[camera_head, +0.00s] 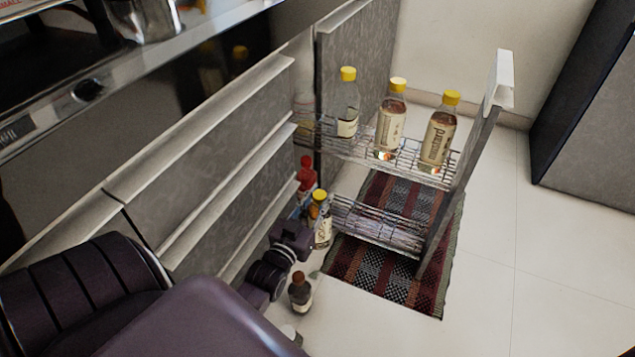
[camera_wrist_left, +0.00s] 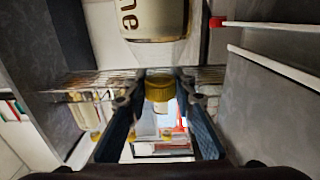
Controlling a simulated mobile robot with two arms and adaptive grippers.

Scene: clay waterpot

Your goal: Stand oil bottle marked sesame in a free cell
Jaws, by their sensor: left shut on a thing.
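My left gripper (camera_head: 305,236) is low beside the pull-out rack in the head view, shut on a yellow-capped bottle (camera_head: 322,222) that looks upright. In the left wrist view, the fingers (camera_wrist_left: 160,100) flank the yellow cap (camera_wrist_left: 160,88), and the pale label (camera_wrist_left: 155,14) above it shows only a few letters, which look like "ne" or "me". The full word cannot be read. The pull-out has an upper wire rack (camera_head: 350,150) and a lower wire rack (camera_head: 380,232). The lower rack looks empty where it shows. My right gripper is not in view.
The upper rack holds a clear bottle (camera_head: 347,105), a labelled bottle (camera_head: 391,125) and a bottle marked mustard (camera_head: 438,138), all yellow-capped. A red-capped bottle (camera_head: 306,175) and a dark bottle (camera_head: 300,291) stand near my gripper. A patterned rug (camera_head: 350,265) lies below. The right floor is clear.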

